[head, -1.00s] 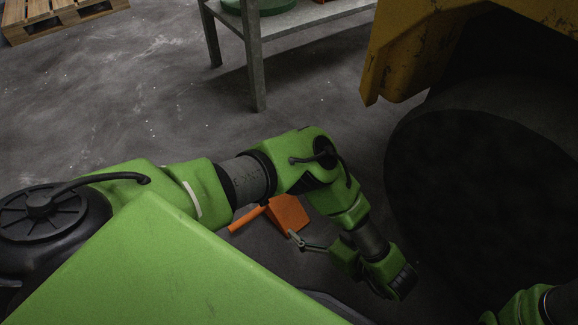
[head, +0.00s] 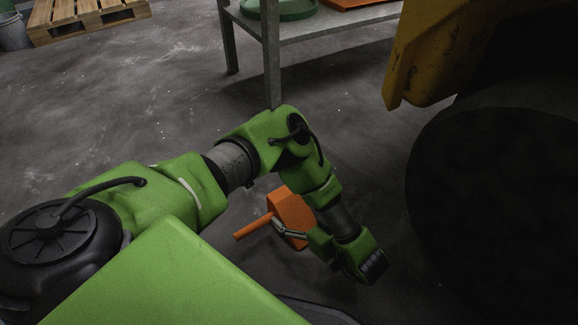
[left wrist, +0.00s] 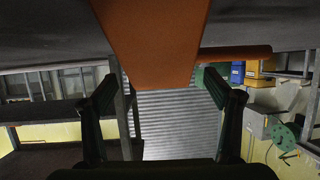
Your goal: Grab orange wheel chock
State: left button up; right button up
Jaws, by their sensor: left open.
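The orange wheel chock (head: 294,210) lies on the grey floor below my left forearm, with its round orange handle (head: 253,227) pointing left. My left gripper (head: 289,230) is at the chock's near side, and its fingers overlap the chock in the head view. In the left wrist view the orange chock (left wrist: 152,40) hangs into the picture from the top, between the two spread fingers. The handle (left wrist: 236,53) runs off to the right there. The gripper is open; I cannot tell whether a finger touches the chock. My right gripper is not in view.
A yellow vehicle body (head: 428,55) with a large dark wheel (head: 490,200) stands at the right. A metal table (head: 330,24) bears a green tray (head: 283,9) at the back. A wooden pallet (head: 88,18) lies at the far left. The floor between is clear.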

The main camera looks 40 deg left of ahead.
pick_arm(q)
jog(key=shift+x, duration=0.85)
jog(key=shift+r, duration=0.1)
jog(key=c, duration=1.9)
jog(key=shift+r, duration=0.15)
